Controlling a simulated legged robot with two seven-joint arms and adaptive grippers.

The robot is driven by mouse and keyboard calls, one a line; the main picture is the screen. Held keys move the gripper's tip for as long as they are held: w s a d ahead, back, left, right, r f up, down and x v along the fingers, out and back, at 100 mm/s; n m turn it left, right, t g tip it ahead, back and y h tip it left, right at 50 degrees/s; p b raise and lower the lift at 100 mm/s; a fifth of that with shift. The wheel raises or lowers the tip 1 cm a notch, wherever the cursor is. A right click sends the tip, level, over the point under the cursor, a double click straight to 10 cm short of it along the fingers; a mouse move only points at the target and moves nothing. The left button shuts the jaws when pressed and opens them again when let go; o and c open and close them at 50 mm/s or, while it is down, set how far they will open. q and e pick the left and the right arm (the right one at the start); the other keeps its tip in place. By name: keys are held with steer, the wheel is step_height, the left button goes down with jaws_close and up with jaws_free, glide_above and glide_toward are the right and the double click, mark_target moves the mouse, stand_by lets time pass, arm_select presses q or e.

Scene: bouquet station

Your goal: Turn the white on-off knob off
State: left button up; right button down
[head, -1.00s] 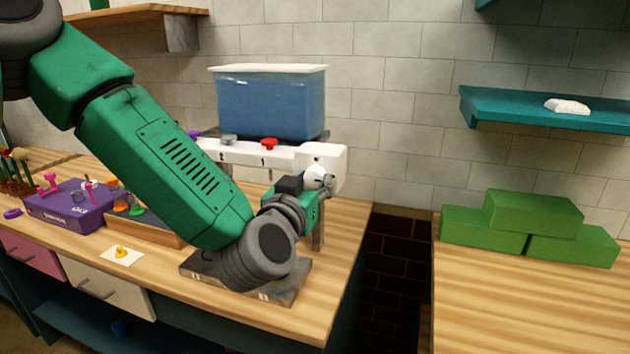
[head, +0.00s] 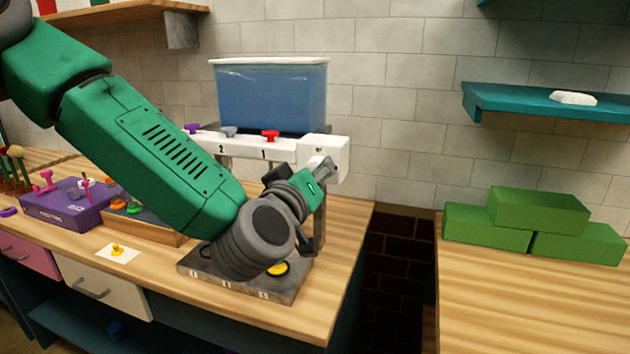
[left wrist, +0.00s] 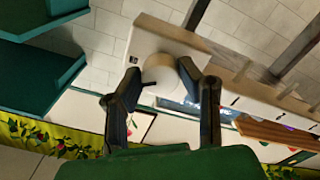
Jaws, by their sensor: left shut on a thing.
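The white on-off knob (left wrist: 160,72) sits on the end of the white box (left wrist: 165,36) and shows between my left fingers in the left wrist view. My left gripper (left wrist: 160,82) has a finger on each side of it and is shut on it. In the head view my left gripper (head: 322,169) is at the front of the white box (head: 334,150), at the right end of the white rail. There the fingers mostly hide the knob, and its turn angle cannot be told. My right gripper is in neither view.
A blue water tank (head: 270,97) stands behind the rail, with red (head: 270,135), grey (head: 229,132) and purple (head: 192,128) knobs along it. A grey base plate (head: 200,266) lies below my arm. Green blocks (head: 485,228) stand on the right counter, beyond a gap.

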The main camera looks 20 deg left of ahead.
arm_select(q)
steer(key=n+b, duration=0.6)
steer(key=n, duration=0.5)
steer(key=shift+r, duration=0.1)
steer(key=shift+n, duration=0.3)
stand_by(0.3)
steer(key=o, duration=1.1)
steer(key=shift+o, duration=0.2)
steer(key=shift+w+a, duration=0.1)
steer(key=shift+a, duration=0.05)
